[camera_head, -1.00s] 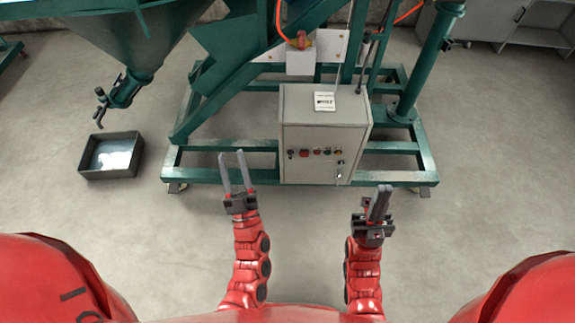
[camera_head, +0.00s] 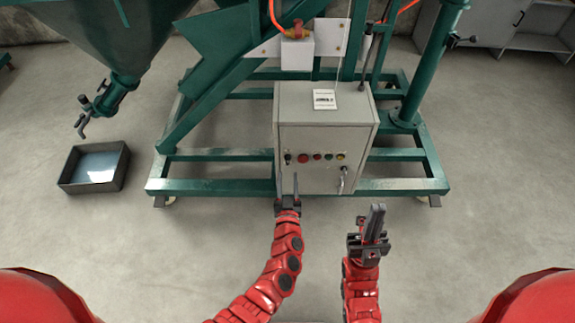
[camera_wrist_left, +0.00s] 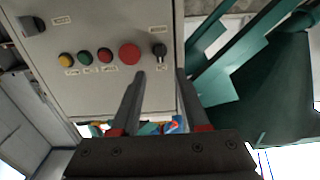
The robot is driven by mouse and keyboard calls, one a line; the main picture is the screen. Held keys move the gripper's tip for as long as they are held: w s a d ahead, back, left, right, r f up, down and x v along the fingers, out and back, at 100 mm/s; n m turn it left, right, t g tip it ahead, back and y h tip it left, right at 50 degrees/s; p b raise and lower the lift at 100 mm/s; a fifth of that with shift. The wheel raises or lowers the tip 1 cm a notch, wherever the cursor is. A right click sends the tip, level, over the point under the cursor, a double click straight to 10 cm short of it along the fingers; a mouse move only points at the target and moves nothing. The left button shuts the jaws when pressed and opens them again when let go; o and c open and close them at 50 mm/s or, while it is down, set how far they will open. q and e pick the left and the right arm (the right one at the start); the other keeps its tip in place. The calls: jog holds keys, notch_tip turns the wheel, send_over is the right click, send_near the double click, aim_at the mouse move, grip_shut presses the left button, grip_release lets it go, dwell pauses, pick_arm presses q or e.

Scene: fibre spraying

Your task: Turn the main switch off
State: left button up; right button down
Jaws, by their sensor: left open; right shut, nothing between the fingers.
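A grey control box (camera_head: 325,128) carries a row of controls on its front. A black rotary switch (camera_head: 288,158) sits at the left end of the row, and it also shows in the left wrist view (camera_wrist_left: 159,50). I cannot read its label to confirm it is the main switch. My left gripper (camera_head: 288,178) is open just in front of and below this switch. In the left wrist view the switch appears just beyond the gap between the open fingertips (camera_wrist_left: 160,74); I see no contact. My right gripper (camera_head: 376,208) is shut and empty, right of and in front of the box.
A red button (camera_head: 303,158) is beside the switch, followed by smaller coloured buttons. A handle (camera_head: 342,180) sits at the box's lower right. The green frame (camera_head: 400,185) surrounds the box. A dark tray (camera_head: 95,187) lies at left. The floor in front is clear.

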aim_at(288, 161)
pick_arm(q)
jog(key=w+b, duration=0.2)
jog(key=w, duration=0.4)
jog(key=shift+f, duration=0.15)
jog(key=shift+w, duration=0.5)
jog(key=shift+c, duration=0.2)
grip_shut()
